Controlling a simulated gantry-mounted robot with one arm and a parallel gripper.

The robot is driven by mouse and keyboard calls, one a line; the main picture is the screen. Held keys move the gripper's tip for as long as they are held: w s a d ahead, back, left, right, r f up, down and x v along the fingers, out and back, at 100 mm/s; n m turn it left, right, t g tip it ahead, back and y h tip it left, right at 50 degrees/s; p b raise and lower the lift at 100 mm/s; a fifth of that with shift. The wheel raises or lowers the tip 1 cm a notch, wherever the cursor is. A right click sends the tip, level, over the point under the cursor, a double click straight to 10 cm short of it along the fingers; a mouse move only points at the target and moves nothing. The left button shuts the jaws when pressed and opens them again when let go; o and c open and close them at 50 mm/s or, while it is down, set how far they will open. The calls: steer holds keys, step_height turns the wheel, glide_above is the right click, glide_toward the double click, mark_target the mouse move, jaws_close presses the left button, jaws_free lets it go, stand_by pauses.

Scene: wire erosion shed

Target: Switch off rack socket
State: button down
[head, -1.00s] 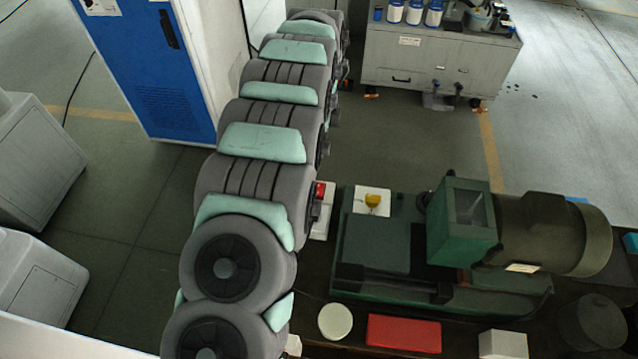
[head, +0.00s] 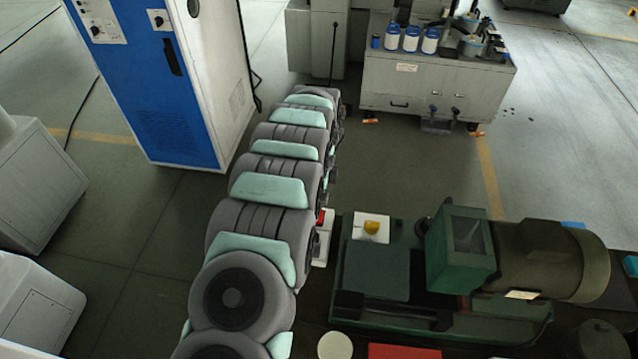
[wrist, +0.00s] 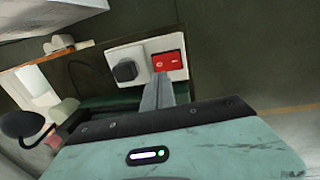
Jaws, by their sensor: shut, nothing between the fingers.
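The rack socket is a white plate (wrist: 180,75) with a black plug (wrist: 125,70) in its left part and a red rocker switch (wrist: 168,61) on its right. In the wrist view my gripper (wrist: 159,80) is shut and empty. Its fingertips are at the switch's lower left edge; I cannot tell whether they touch it. In the head view the red switch (head: 321,216) and white plate (head: 322,248) show just right of my arm, which hides part of them. My gripper is not visible in the head view.
A white plate with a yellow knob (head: 371,228) lies right of the socket, by a green machine (head: 460,250). A blue-and-white cabinet (head: 150,90) stands at the left. A grey cart (head: 435,85) with bottles stands behind. Open floor lies between.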

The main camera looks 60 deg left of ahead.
mark_target(319, 218)
steer(key=shift+s+d+f+p, duration=0.1)
steer(key=shift+f+p, duration=0.2)
steer(key=shift+f, duration=1)
steer(key=shift+s+d+f+p, duration=0.1)
steer(key=shift+f+p, duration=0.2)
steer(key=shift+f, duration=0.95)
